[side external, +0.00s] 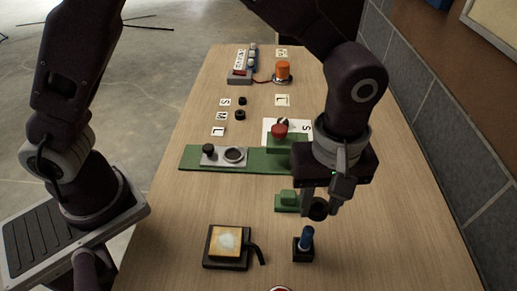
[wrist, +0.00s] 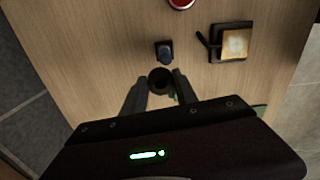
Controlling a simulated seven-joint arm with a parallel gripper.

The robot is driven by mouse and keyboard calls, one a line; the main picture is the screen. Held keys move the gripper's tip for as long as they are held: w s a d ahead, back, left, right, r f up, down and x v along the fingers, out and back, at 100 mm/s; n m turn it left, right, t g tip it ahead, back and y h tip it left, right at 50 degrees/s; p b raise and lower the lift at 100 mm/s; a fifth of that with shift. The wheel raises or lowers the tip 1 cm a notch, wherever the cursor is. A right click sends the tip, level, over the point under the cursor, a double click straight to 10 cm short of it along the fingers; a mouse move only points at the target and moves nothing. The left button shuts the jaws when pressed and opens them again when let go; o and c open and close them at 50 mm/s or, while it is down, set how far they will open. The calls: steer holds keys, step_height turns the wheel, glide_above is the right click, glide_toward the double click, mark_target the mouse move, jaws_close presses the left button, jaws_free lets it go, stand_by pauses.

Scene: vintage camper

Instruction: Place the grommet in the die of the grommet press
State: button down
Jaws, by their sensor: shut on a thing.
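My gripper (side external: 322,205) is shut on a dark round ring, which looks like the grommet (side external: 318,209). It holds the grommet above the table, right of a small green block. In the wrist view the grommet (wrist: 160,80) sits between the fingertips of my gripper (wrist: 159,83), its round opening facing the camera. A long green base (side external: 185,158) carries a grey plate (side external: 221,160) with a dark post and a dark-rimmed round recess. It looks like the press with its die, but I cannot be sure. The grommet is apart from it. My arm partly hides the base's right end.
A blue-handled tool (side external: 306,238) stands in a dark holder just below my gripper. A black tray with a tan pad (side external: 227,242) lies left of it. The small green block (side external: 288,199) is close by. Smaller dark rings (side external: 240,115) lie beside letter cards behind the base.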

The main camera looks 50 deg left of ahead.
steer(key=w+a+r+m, duration=0.2)
steer(key=w+a+r, duration=0.15)
steer(key=a, duration=0.65)
steer(key=w+a+r+m, duration=0.2)
steer(key=w+a, duration=0.2)
steer(key=a, duration=0.5)
steer(key=w+a+r+m, duration=0.2)
steer(key=w+a+r, duration=0.1)
steer(key=a, duration=0.7)
steer(key=n, duration=0.7)
glide_toward(232, 158)
steer(key=f, duration=0.5)
steer(key=shift+w+f, duration=0.1)
steer(key=shift+w, duration=0.15)
steer(key=shift+s+f, duration=0.1)
steer(key=shift+f, duration=0.5)
steer(key=c, duration=1)
jaws_free()
steer(key=shift+s, duration=0.1)
steer(key=shift+o, duration=0.2)
